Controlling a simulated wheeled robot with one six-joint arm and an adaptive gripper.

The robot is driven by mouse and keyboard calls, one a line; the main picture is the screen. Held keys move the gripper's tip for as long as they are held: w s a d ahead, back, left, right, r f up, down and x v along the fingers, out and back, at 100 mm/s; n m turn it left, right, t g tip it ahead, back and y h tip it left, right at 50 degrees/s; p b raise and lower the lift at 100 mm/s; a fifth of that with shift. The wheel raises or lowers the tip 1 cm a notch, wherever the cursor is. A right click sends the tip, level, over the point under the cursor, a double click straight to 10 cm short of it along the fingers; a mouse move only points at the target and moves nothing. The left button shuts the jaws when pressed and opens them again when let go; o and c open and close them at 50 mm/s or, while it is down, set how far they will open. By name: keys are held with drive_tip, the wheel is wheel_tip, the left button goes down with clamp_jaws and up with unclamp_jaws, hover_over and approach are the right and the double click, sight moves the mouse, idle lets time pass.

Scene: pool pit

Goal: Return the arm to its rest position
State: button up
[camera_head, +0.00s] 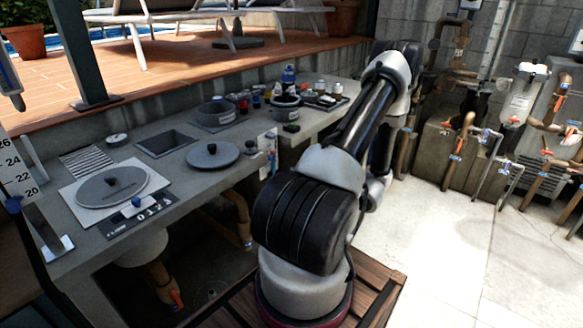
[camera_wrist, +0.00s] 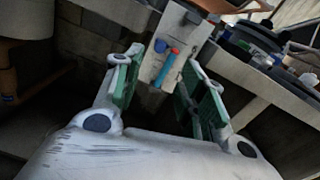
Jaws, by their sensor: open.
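My arm rises from the wooden base at the lower middle of the head view, reaches up toward the back wall and bends down again. My gripper (camera_wrist: 164,58) shows in the wrist view with its two green-padded fingers spread apart. Nothing is held between them. Beyond the fingers is a pale panel (camera_wrist: 179,36) on the counter's side, with a blue knob and a red-and-teal tube-shaped item. In the head view I cannot make out the gripper's fingers, as the arm hides that area.
A grey counter (camera_head: 183,176) runs along the left with round lids, a black pot and several small bottles. Pipes and valves (camera_head: 495,150) line the right wall. The pale floor (camera_head: 470,250) at the right is clear. A tiled deck (camera_head: 200,65) lies above the counter.

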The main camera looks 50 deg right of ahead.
drive_tip(key=shift+s, duration=0.35)
idle(0.3)
